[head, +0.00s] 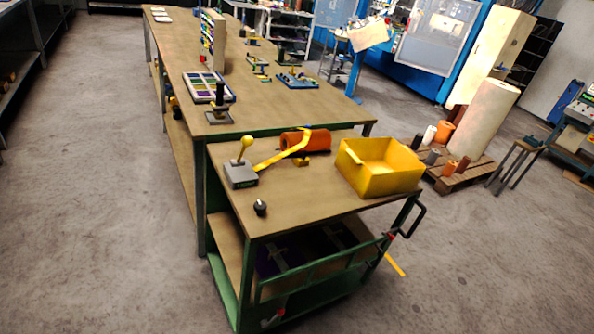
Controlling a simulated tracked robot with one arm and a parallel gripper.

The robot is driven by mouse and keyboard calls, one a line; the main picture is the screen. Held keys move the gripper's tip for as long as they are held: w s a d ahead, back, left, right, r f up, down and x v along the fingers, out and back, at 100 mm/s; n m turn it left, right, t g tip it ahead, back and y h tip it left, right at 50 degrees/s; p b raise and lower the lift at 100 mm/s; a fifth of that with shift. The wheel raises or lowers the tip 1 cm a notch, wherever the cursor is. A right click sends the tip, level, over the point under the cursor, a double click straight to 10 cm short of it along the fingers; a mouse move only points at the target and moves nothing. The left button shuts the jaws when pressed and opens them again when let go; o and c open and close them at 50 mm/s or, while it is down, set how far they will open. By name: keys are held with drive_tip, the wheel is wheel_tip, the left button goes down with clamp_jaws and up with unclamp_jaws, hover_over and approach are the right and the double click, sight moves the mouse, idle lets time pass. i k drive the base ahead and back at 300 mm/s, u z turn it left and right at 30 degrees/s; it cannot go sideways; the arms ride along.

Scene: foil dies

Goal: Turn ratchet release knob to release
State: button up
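A small black knob (260,208) with a light mark on top sits near the front left edge of the brown cart top. Behind it is a grey box (241,175) with a small green label and an upright lever ending in a yellow ball (247,141). A yellow bar or strap (281,155) runs from beside the box up to an orange roll (309,141). Which of these is the ratchet release knob, and how it is turned, I cannot tell at this distance. My gripper is not in view.
A yellow open bin (379,168) stands at the cart's right end. The green-framed cart has a lower shelf (228,239) and a dark handle (415,217) at right. A long workbench (262,97) with trays and tools stands behind. The concrete floor (110,240) at left is clear.

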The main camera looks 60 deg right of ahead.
sight(260, 207)
drive_tip(key=z, duration=0.65)
drive_tip(key=i, duration=1.15)
drive_tip(key=z, duration=0.75)
drive_tip(key=k, duration=0.8)
drive_tip(key=z, duration=0.15)
drive_tip(key=i, duration=0.85)
drive_tip(key=u, duration=0.05)
